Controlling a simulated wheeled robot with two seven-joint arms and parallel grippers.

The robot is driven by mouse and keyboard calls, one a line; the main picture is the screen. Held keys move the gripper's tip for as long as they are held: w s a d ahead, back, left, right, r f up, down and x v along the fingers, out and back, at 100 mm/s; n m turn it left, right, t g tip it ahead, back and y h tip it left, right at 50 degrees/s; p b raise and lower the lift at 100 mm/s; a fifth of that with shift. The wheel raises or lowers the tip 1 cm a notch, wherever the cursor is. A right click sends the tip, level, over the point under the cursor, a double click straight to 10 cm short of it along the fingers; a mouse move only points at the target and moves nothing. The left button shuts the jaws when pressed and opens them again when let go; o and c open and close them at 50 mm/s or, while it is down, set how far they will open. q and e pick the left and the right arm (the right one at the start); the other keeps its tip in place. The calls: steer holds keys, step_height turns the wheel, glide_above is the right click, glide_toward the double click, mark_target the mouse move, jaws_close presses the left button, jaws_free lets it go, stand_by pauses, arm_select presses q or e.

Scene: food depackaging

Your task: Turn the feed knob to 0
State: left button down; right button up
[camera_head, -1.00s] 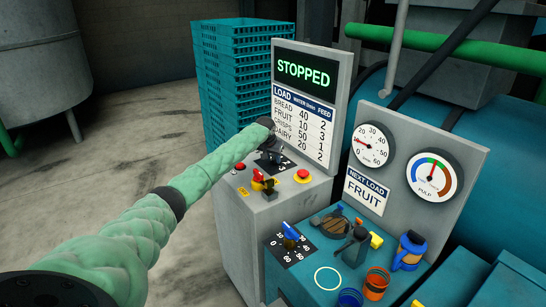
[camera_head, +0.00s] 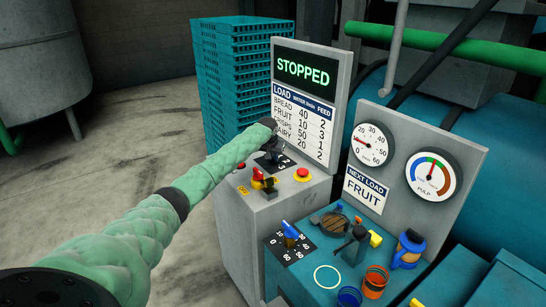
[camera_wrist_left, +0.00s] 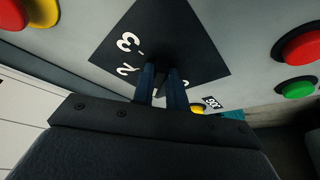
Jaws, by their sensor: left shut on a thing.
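The feed knob (camera_wrist_left: 162,68) is a small dark knob, mostly hidden between my fingers, at the middle of a black dial plate. White figures, among them 3 and 2, show on the plate (camera_wrist_left: 185,25) in the left wrist view; its other marks are partly covered. My left gripper (camera_wrist_left: 161,85) is shut on the knob. In the head view my left gripper (camera_head: 272,154) reaches down to the same dial plate (camera_head: 287,166) on the grey console (camera_head: 250,225), below the STOPPED screen (camera_head: 304,72). The knob's pointer cannot be made out. My right gripper is not in view.
A red emergency button (camera_head: 303,174) and a red-and-yellow switch (camera_head: 262,181) sit close to the dial. A blue knob (camera_head: 290,230) with its own dial stands on the teal bench.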

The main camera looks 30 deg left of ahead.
arm_select(q)
steer(key=n+p, duration=0.1)
steer(key=n+y, duration=0.1)
steer(key=n, duration=0.1)
steer(key=shift+w+d+r+p, duration=0.1)
steer(key=shift+d+p, duration=0.25)
steer(key=shift+w+d+n+g+y+p, duration=0.2)
steer(key=shift+n+g+y+p, duration=0.15)
steer(key=shift+n, duration=0.75)
steer(key=shift+d+n+g+y, duration=0.1)
steer(key=shift+n+g+y, duration=0.15)
steer(key=shift+n, duration=0.55)
steer(key=shift+w+n, duration=0.2)
steer(key=shift+n, duration=0.6)
steer(key=shift+w+d+n+g+y, duration=0.15)
steer(key=shift+n+g+y, duration=0.35)
steer(key=shift+n, duration=0.5)
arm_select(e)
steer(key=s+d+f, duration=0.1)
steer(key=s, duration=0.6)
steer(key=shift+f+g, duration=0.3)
arm_select(q)
steer(key=shift+n, duration=0.4)
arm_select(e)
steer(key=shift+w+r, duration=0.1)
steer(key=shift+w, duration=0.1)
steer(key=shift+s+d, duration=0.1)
